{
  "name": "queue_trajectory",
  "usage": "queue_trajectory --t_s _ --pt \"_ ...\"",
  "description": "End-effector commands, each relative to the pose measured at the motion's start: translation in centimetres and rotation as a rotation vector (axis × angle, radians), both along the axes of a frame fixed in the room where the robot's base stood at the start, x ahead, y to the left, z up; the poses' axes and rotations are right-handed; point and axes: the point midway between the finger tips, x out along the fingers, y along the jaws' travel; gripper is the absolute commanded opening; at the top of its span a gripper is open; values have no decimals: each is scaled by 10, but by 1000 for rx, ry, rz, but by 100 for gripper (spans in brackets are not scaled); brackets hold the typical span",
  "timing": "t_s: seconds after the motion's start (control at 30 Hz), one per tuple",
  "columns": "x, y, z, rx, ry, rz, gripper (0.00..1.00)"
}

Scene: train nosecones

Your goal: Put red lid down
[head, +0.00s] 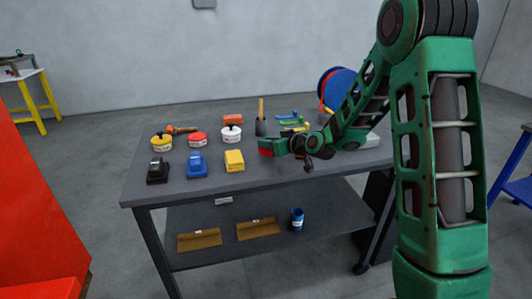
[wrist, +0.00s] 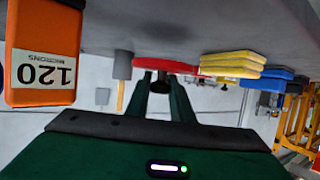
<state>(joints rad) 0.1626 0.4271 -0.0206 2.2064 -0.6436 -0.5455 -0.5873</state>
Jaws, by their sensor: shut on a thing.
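My gripper (head: 272,147) is over the right half of the grey table, pointing left. In the wrist view, which is upside down, its two green fingers (wrist: 161,90) are shut on a dark knob. A red lid (wrist: 160,64), seen edge-on, is at that knob, close to the tabletop. In the head view a small red patch at the fingertips (head: 265,147) looks like this lid. Whether the lid touches the table cannot be told. A separate red-topped tin (head: 197,139) stands to the left, between a yellow-topped tin (head: 161,142) and a white tin (head: 231,134).
Yellow (head: 234,160), blue (head: 197,164) and black (head: 157,170) nosecones stand along the front of the table (head: 185,190). A mallet (head: 261,126) stands upright behind my gripper. An orange box marked 120 (wrist: 42,50) shows close in the wrist view. The front right tabletop is clear.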

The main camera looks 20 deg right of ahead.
Motion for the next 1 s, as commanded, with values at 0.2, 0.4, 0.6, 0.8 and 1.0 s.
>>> queue_trajectory --t_s 0.2,0.4,0.6,0.8,1.0 --pt "-1 0 -31 1 6 0 0" --pt "-1 1 -36 1 1 1 0" --pt "-1 1 -37 0 2 1 0" --pt "-1 1 -37 0 2 1 40" --pt "-1 1 -36 0 1 1 40"
